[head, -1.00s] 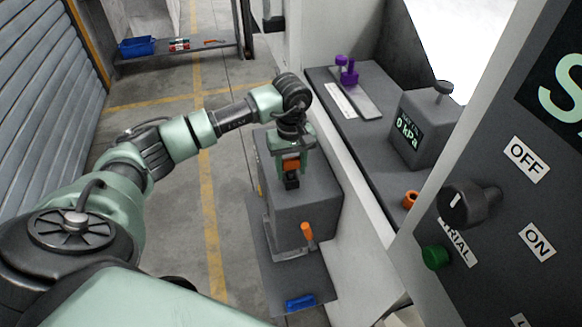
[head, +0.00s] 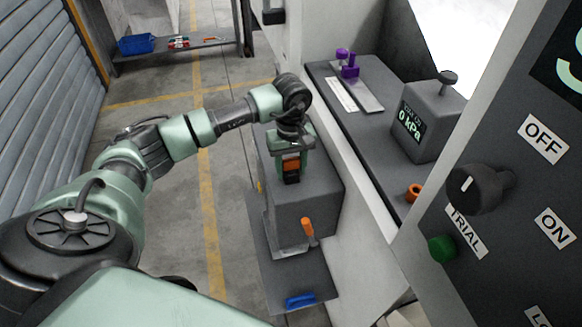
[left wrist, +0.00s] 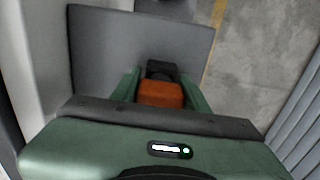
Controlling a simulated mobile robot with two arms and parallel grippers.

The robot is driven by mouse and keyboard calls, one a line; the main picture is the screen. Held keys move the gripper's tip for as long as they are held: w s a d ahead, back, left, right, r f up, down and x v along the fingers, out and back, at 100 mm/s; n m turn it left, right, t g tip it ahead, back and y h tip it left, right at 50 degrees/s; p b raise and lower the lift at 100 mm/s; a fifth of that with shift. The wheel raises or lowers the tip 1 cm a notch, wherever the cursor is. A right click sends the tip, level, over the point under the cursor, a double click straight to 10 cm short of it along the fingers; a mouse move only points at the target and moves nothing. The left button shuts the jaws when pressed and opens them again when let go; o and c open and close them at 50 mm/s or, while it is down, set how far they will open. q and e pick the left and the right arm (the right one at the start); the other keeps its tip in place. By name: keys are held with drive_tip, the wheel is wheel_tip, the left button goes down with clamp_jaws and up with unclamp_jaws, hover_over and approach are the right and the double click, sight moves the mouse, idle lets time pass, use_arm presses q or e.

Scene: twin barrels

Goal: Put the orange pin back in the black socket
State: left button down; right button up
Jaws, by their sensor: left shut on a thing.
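My left gripper (head: 291,166) points down over a grey box-shaped block and is shut on the orange pin (head: 291,167), whose blocky orange head shows between the fingers. The orange head also shows in the left wrist view (left wrist: 161,94), between the green fingers. The black socket (head: 291,179) shows just below the orange head in the head view, and just beyond it in the left wrist view (left wrist: 161,69). The gripper and orange head hide where pin and socket meet, so I cannot tell how deep the pin sits. My right gripper is not in view.
The grey block (head: 300,205) has an upright orange handle (head: 307,228) at its near side and a blue piece (head: 300,300) in front. To the right, a shelf holds a gauge box (head: 430,120) reading 0 kPa, purple parts (head: 348,66) and an orange ring (head: 414,192). A control panel (head: 500,215) stands nearer.

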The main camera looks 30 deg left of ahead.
sight(291, 159)
use_arm(q)
drive_tip(key=c, duration=0.7)
unclamp_jaws()
drive_tip(key=shift+o, duration=0.2)
wheel_tip(291, 159, up, 8)
drive_tip(key=shift+f+b, duration=0.1)
drive_tip(key=shift+b, duration=0.7)
